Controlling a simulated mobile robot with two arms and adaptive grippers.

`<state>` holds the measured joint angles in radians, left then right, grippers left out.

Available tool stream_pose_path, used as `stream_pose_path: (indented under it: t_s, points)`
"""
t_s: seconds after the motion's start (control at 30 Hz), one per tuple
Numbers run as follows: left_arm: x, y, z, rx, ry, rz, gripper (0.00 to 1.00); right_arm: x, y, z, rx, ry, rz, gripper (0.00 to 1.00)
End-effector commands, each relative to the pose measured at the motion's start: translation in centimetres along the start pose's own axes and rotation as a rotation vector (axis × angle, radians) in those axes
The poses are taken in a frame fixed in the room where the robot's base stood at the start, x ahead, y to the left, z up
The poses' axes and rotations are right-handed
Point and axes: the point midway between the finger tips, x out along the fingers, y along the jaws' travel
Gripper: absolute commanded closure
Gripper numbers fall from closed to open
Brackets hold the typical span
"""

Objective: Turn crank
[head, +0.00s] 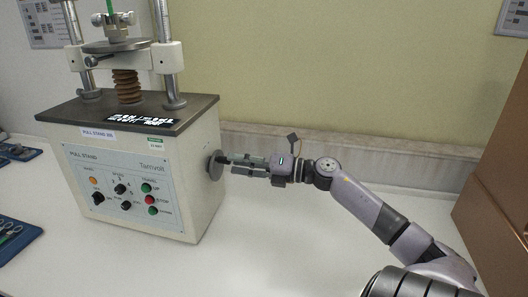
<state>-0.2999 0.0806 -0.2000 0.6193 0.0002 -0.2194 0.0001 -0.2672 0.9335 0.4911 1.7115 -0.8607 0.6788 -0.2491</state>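The pull stand tester (125,190), a cream box with a dark top plate, stands on the white table at the left. The crank (215,166) is a dark round disc on the right side of the box, seen nearly edge-on. My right gripper (231,163) points left at the crank, with its fingertips at or very close to it. The crank's handle is small and partly hidden by the fingers, so I cannot tell whether they are closed on it. My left gripper is not in view.
Two metal columns, a clamp and a brown spring (127,86) rise above the box. Blue trays (17,235) lie at the far left. A brown panel (497,165) stands at the right. The table (270,245) is clear in front of the gripper.

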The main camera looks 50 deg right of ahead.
Motion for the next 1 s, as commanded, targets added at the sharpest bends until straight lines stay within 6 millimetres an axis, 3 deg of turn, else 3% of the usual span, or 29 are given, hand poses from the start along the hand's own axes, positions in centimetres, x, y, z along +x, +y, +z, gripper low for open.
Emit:
stream_pose_path:
  t_s: [0.2,0.4,0.6,1.0]
  points:
    - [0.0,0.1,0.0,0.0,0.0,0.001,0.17,-4.7,-0.2,-0.1,0.002,-0.001,-0.004,0.63]
    - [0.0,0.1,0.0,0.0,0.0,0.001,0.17,-7.6,-0.1,-0.1,0.002,-0.001,-0.002,0.63]
    - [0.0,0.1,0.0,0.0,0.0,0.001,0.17,-8.6,-0.1,-0.1,0.0,0.0,-0.001,0.63]
    - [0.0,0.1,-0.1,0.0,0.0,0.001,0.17,-8.6,-0.1,-0.1,0.0,0.0,-0.001,0.63]
